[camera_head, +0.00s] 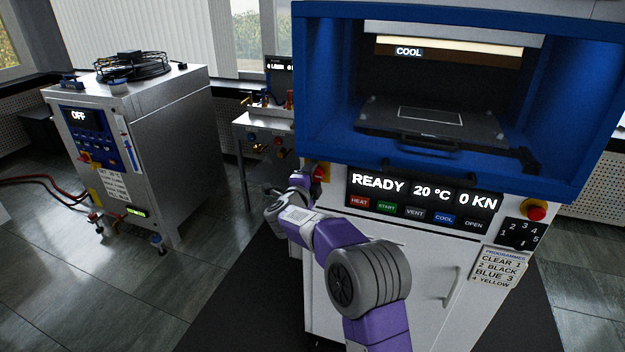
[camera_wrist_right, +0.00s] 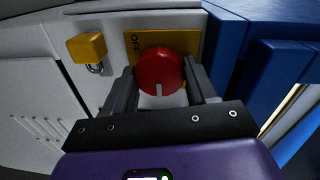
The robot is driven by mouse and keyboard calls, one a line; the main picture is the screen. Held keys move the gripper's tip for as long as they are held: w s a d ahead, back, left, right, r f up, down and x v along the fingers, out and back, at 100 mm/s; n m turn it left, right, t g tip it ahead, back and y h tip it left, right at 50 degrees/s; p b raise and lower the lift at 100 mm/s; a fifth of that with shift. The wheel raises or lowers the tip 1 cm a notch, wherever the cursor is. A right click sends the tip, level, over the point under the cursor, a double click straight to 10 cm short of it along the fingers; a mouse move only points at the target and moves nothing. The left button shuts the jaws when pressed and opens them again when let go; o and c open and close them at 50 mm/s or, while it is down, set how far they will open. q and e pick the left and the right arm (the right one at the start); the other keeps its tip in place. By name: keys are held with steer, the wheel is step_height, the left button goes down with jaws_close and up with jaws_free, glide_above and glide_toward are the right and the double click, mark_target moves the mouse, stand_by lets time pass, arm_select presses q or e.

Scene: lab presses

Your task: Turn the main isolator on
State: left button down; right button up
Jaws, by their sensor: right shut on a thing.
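The main isolator is a round red knob (camera_wrist_right: 160,70) with a white mark, on a yellow plate (camera_wrist_right: 185,40) on the press's side. The plate's visible lettering reads "OFF", left of the knob. The white mark points toward the bottom of the right wrist view. My right gripper (camera_wrist_right: 159,76) is shut on the knob, one finger on each side. In the head view my right arm reaches to the isolator (camera_head: 321,171) at the press's left front corner, and the wrist partly hides the gripper. My left gripper is not in view.
The press panel (camera_head: 422,200) is lit: "READY 20 °C 0 KN". A red emergency button (camera_head: 536,213) is at its right. A yellow padlock (camera_wrist_right: 87,47) hangs beside the isolator.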

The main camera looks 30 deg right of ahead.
steer(key=shift+f, duration=0.15)
steer(key=o, duration=1)
steer(key=shift+o, duration=0.2)
steer(key=v, duration=0.7)
steer(key=shift+s+a+p, duration=0.2)
steer(key=shift+p, duration=0.25)
